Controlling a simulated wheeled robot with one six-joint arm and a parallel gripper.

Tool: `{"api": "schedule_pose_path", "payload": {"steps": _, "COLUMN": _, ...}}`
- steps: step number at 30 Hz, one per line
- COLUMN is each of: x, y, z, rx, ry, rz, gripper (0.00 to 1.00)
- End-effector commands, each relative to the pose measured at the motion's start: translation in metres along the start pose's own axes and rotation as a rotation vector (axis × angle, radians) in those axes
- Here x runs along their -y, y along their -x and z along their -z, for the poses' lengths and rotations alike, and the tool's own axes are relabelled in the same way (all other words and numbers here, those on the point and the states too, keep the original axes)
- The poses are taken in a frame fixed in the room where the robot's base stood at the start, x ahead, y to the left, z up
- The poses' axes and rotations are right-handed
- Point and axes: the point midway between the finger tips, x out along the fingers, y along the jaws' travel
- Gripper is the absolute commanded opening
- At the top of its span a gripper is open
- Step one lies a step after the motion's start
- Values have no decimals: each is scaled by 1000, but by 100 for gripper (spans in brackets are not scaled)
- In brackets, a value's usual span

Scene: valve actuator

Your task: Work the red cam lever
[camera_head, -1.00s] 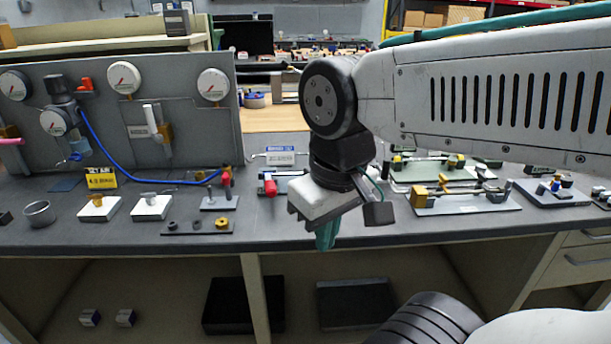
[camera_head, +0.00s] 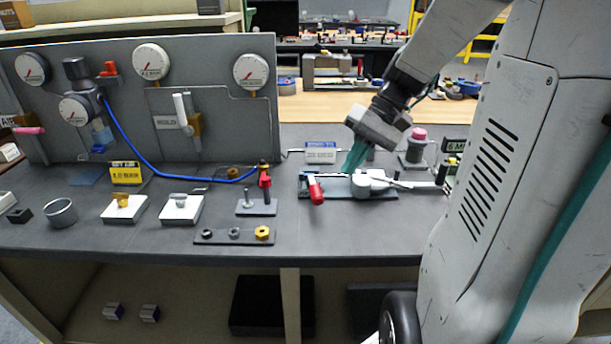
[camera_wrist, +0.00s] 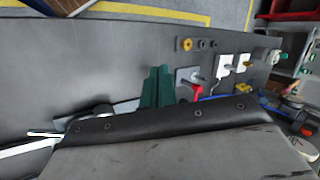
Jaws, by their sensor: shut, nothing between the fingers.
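A red lever (camera_head: 315,190) stands at the left end of a low grey plate (camera_head: 342,191) on the bench. The plate also carries a pale round part (camera_head: 361,184) with a long pale bar running right. My gripper (camera_head: 351,167) points down above this plate, right of the red lever and apart from it. Its teal fingers are shut and empty; they also show in the wrist view (camera_wrist: 157,72). Whether the fingertips touch the plate cannot be told.
A second red-handled part (camera_head: 265,181) stands on a small plate to the left, beside a tray of nuts (camera_head: 214,238). A blue-labelled sign (camera_head: 320,152) stands behind. A panel with gauges (camera_head: 150,65) and a blue hose is at the back left.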

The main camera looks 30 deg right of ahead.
Motion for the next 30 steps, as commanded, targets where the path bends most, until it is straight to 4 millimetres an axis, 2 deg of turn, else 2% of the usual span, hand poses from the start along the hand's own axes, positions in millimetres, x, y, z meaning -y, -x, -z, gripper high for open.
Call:
{"api": "schedule_pose_path", "payload": {"steps": 1, "x": -24, "y": 6, "z": 13, "rx": -24, "ry": -35, "rz": 56, "gripper": 0}}
{"api": "schedule_pose_path", "payload": {"steps": 3, "x": -50, "y": 13, "z": 26, "rx": -65, "ry": -56, "rz": 123, "gripper": 0}}
{"api": "schedule_pose_path", "payload": {"steps": 6, "x": -82, "y": 21, "z": 39, "rx": -119, "ry": -75, "rz": 192, "gripper": 0}}
{"api": "schedule_pose_path", "payload": {"steps": 10, "x": -106, "y": 27, "z": 46, "rx": -163, "ry": -87, "rz": 240, "gripper": 0}}
{"api": "schedule_pose_path", "payload": {"steps": 14, "x": -110, "y": 23, "z": 49, "rx": -177, "ry": -88, "rz": 254, "gripper": 0}}
{"api": "schedule_pose_path", "payload": {"steps": 17, "x": -107, "y": 10, "z": 51, "rx": -174, "ry": -88, "rz": 254, "gripper": 0}}
{"api": "schedule_pose_path", "payload": {"steps": 27, "x": -89, "y": -58, "z": 64, "rx": -171, "ry": -87, "rz": 254, "gripper": 0}}
{"api": "schedule_pose_path", "payload": {"steps": 30, "x": -80, "y": -72, "z": 67, "rx": -173, "ry": -84, "rz": 251, "gripper": 0}}
